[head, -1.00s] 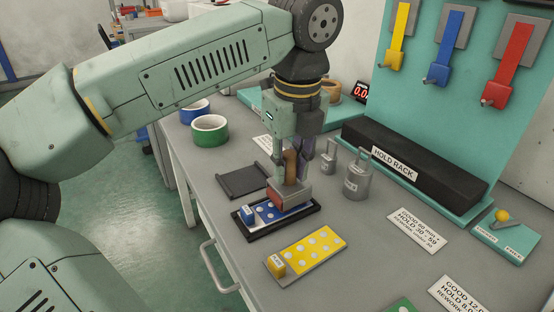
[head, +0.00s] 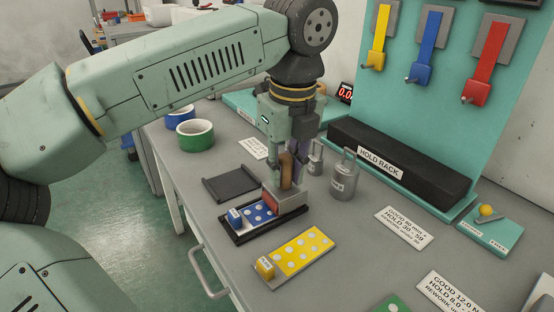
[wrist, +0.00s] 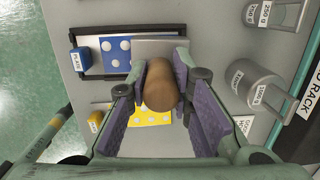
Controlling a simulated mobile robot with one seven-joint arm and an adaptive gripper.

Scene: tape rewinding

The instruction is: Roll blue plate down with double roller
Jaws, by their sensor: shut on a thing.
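The blue plate (head: 254,211), with white dots and a small blue tab at its left end, lies in a black tray (head: 262,229). It also shows in the wrist view (wrist: 115,50). My gripper (head: 288,168) is shut on the brown handle (wrist: 160,85) of the roller (head: 287,198). The roller's grey head with a red end sits over the right end of the blue plate. It hides that end, and I cannot tell whether it presses on the plate. The left part of the plate is uncovered.
A yellow dotted plate (head: 298,252) lies in front of the tray. Metal weights (head: 344,178) stand close to the right of my gripper. A dark flat plate (head: 231,188) lies behind the tray. The hold rack (head: 400,165) is farther right. Green tape (head: 195,136) stands back left.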

